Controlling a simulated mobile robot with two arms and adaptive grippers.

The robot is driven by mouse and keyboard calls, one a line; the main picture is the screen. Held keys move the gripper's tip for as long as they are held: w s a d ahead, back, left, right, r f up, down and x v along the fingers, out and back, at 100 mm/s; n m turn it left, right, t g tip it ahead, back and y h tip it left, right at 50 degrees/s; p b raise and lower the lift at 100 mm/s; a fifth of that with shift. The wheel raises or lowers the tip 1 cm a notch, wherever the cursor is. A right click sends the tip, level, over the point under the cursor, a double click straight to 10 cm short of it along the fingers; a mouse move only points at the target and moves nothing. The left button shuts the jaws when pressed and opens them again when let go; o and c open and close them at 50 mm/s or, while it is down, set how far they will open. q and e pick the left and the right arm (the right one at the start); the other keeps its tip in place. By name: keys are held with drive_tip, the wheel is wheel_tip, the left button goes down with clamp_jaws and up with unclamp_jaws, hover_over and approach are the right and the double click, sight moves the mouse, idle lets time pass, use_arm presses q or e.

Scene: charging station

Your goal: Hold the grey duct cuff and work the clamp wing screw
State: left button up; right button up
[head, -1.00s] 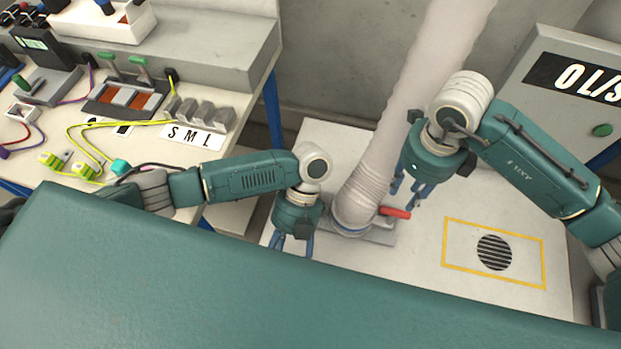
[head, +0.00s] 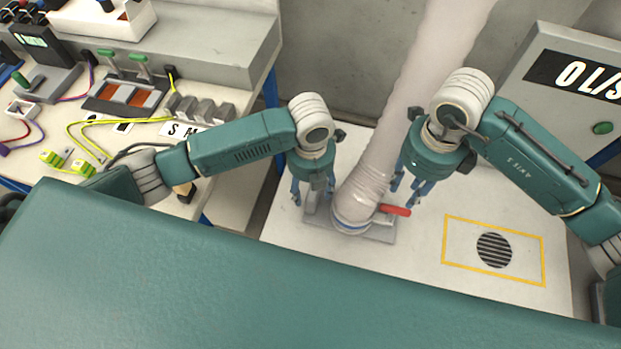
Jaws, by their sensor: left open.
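A pale ribbed duct (head: 405,100) runs down to a round cuff (head: 352,212) with a blue band near its foot, on a grey plate (head: 375,234). A red handle (head: 396,210) sticks out to the right of the cuff. I cannot make out a separate wing screw. My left gripper (head: 313,192) is open and empty, fingers down, just left of the cuff and apart from it. My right gripper (head: 409,188) has its fingers spread, above and right of the cuff, close to the red handle; I see nothing between them.
A workbench (head: 215,15) with cables, switches and grey blocks stands at the left. A yellow-framed round vent (head: 494,250) lies on the white top at right. A grey cabinet (head: 540,110) with a green button stands behind it. My green body covers the front.

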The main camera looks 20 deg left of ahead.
sight(320, 212)
use_arm(q)
wheel_tip(320, 212, down, 6)
drive_tip(key=shift+r, duration=0.15)
drive_tip(key=shift+c, duration=0.5)
drive_tip(key=c, duration=1.3)
use_arm(e)
drive_tip(key=shift+o, duration=1.4)
